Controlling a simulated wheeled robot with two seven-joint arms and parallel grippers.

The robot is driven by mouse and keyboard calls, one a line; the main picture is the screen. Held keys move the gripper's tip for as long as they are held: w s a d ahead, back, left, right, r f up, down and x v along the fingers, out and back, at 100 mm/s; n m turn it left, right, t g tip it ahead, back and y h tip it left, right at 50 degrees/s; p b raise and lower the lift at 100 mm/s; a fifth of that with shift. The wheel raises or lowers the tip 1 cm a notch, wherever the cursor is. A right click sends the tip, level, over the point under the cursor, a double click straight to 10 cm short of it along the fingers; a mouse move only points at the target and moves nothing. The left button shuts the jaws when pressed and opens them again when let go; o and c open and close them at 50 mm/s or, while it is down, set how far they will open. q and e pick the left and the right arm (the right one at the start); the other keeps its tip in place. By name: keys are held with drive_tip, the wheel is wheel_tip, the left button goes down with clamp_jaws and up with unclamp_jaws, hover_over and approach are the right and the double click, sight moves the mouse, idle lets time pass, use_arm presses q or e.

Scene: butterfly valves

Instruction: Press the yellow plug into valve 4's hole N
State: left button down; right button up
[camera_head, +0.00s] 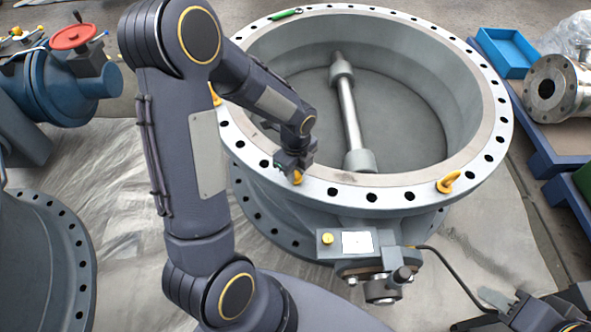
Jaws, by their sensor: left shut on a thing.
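The large grey valve (480,160) lies flat with its open bore facing up and a ring of dark bolt holes around its flange. My left gripper (296,170) is over the near-left part of the flange, shut on the yellow plug (297,178). The plug shows just below the jaws at the flange's ring of holes. I cannot tell whether it is in a hole or just above one. No valve number or hole letter is readable.
A yellow lifting eye (449,182) stands on the flange's near right. A green-handled tool (285,14) lies on the far rim. An actuator (384,285) with a cable juts from the valve's front. Other valves stand left; a blue tray (507,52) is at the back right.

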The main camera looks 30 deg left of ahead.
use_arm(q)
drive_tip(key=shift+f, duration=0.2)
drive_tip(key=shift+f+b, duration=0.25)
drive_tip(key=shift+b, duration=0.05)
drive_tip(key=c, duration=0.7)
unclamp_jaws()
drive_tip(key=shift+o, duration=0.2)
drive_tip(key=shift+r+p, duration=2.85)
drive_tip(key=shift+r, duration=0.2)
